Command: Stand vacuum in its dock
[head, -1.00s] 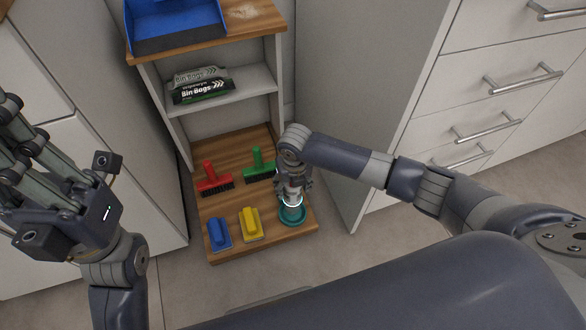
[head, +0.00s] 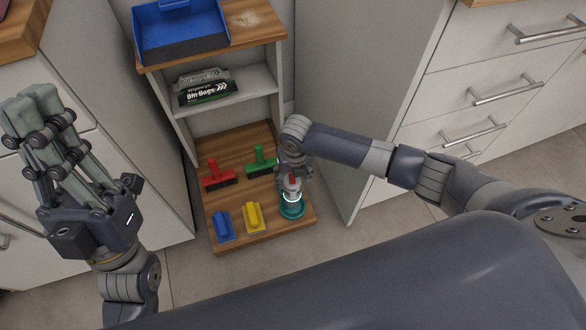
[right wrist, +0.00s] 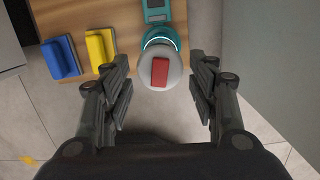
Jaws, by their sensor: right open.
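The vacuum, a small pale body with a red patch (head: 292,187), stands in its round teal dock (head: 292,210) at the front right corner of the low wooden shelf. In the right wrist view the vacuum's pale grey end with the red patch (right wrist: 160,73) lies over the teal dock (right wrist: 172,36), with a lit ring between them. My right gripper (right wrist: 162,92) is open, its fingers apart on either side of the vacuum's end, with gaps showing. It hides part of the vacuum in the head view. My left gripper (head: 32,100) is raised at the left, away from the shelf, holding nothing visible.
A red brush (head: 218,174), a green brush (head: 261,162), a blue scrubber (head: 223,226) and a yellow scrubber (head: 254,218) share the wooden base. Bin bags (head: 206,91) lie on the shelf above. A cabinet side panel (head: 355,95) stands close right of the dock.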

